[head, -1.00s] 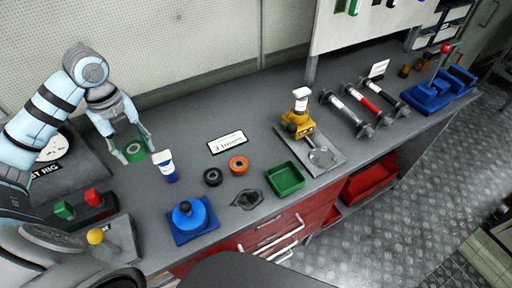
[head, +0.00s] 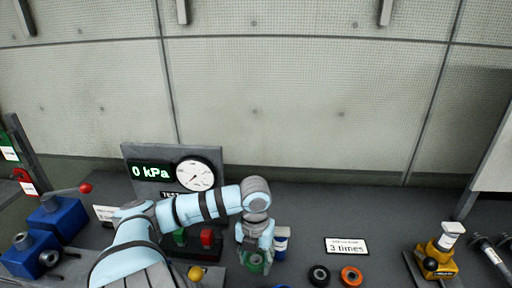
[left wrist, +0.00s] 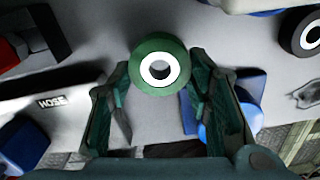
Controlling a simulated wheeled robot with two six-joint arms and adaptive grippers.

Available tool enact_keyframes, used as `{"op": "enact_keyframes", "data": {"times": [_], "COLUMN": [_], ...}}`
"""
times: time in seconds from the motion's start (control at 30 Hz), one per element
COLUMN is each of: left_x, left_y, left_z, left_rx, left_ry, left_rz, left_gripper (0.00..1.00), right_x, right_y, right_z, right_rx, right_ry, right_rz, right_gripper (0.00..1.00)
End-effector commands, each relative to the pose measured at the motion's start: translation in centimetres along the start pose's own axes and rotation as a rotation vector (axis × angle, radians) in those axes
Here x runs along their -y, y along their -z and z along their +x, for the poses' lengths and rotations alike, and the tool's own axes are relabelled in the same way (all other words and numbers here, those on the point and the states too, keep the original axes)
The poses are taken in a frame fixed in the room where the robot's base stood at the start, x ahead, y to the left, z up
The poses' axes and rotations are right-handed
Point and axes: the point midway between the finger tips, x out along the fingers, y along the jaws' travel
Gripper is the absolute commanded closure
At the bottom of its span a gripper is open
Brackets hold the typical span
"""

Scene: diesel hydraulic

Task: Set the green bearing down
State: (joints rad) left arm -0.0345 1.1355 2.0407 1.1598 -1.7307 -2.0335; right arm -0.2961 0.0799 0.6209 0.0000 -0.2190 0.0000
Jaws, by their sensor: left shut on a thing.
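The green bearing (head: 257,261) is a thick green ring with a pale inner ring and a dark hole. My right gripper is not in view.
A black ring (head: 319,275) and an orange ring (head: 351,275) lie to the right, below a "3 times" card (head: 346,246). A test rig with a gauge (head: 195,174) reads 0 kPa behind my left arm. A yellow tool (head: 437,258) stands farther right.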

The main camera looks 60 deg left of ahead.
Motion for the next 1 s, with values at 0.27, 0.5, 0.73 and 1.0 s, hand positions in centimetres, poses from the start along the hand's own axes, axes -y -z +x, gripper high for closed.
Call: {"op": "enact_keyframes", "data": {"times": [0.27,0.5,0.73,1.0], "left_x": [0.0,0.0,0.0,0.0], "left_y": [0.1,0.1,0.2,0.2], "left_z": [4.0,4.1,4.2,4.2], "left_rx": [-0.002,-0.002,-0.002,-0.002], "left_ry": [0.000,0.000,0.000,0.000], "left_rz": [0.000,0.001,0.001,0.001], "left_gripper": [0.85,0.85,0.35,0.35], "right_x": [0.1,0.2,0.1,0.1], "right_y": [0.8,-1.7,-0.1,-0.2], "right_z": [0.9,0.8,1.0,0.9], "right_rx": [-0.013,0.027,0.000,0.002], "right_ry": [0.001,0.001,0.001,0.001], "right_rz": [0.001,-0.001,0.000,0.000], "right_gripper": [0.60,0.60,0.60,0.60]}}
